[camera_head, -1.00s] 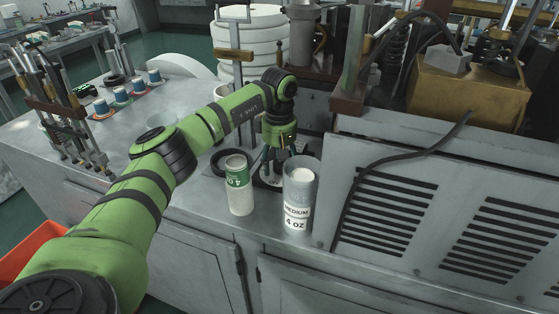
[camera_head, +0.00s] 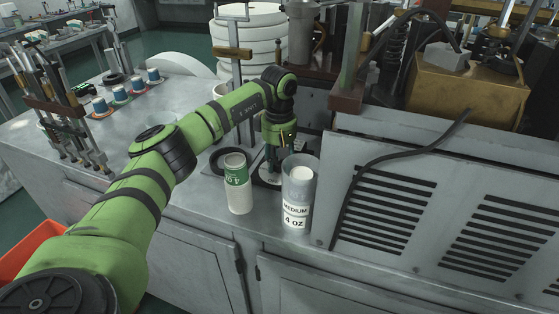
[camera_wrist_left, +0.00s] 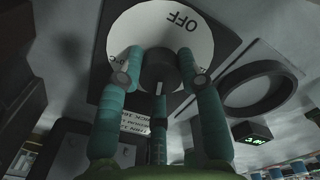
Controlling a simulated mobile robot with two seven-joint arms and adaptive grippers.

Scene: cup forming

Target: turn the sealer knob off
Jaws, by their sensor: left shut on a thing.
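The sealer knob (camera_wrist_left: 158,70) is dark and round, in the middle of a white dial (camera_wrist_left: 150,18) whose "OFF" mark appears upside down near the top of the left wrist view. The fingers of my left gripper (camera_wrist_left: 161,62) are shut around the knob, one on each side and one below. In the head view my left gripper (camera_head: 271,163) points down at the dial (camera_head: 268,178), behind the two tall cups. The knob itself is hidden there by the fingers. My right gripper is not in view.
A black ring (camera_wrist_left: 260,88) lies beside the dial. A grey vented housing (camera_head: 430,200) stands to the right.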

